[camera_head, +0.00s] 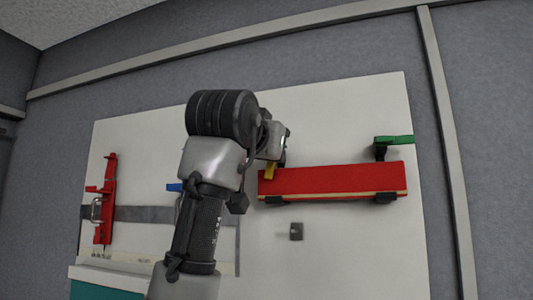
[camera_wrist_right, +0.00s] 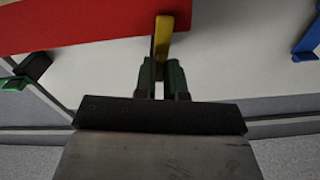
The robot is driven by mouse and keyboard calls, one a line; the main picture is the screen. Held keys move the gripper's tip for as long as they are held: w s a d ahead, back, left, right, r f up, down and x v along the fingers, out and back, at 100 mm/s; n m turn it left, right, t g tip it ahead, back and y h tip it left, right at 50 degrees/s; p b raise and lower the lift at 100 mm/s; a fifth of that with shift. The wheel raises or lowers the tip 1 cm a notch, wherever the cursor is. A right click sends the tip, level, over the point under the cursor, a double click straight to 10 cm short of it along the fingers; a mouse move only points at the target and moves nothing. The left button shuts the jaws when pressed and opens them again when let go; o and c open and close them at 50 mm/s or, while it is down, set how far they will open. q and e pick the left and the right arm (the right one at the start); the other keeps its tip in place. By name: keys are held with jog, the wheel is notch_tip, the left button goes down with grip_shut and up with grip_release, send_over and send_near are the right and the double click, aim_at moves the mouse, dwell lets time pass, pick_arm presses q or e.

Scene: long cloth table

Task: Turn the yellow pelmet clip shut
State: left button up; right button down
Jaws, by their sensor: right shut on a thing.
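The yellow pelmet clip (camera_head: 270,171) is at the upper left end of the long red pelmet board (camera_head: 335,181) on the white wall panel. In the right wrist view the clip (camera_wrist_right: 161,38) overlaps the edge of the red board (camera_wrist_right: 70,22). My right gripper (camera_wrist_right: 160,66) is shut on the near end of the yellow clip. In the head view my right arm's wrist covers the area just left of the clip, and the fingertips are hard to make out. My left gripper is in neither view.
A green clip (camera_head: 394,140) on a black mount sticks out above the board's right end. A blue piece (camera_head: 174,187) is partly hidden left of my arm. A red fixture (camera_head: 107,200) stands at the panel's left.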

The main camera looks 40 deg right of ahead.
jog(key=shift+s+r+n+b, duration=0.15)
jog(key=shift+n+b, duration=0.15)
jog(key=shift+n, duration=0.9)
jog(key=c, duration=1.2)
grip_release()
jog(key=shift+w+d, duration=0.15)
jog(key=shift+w, duration=0.05)
jog(key=b+v, duration=0.4)
jog(key=v, duration=0.6)
jog(key=shift+s+a, duration=0.2)
jog(key=shift+a, duration=0.15)
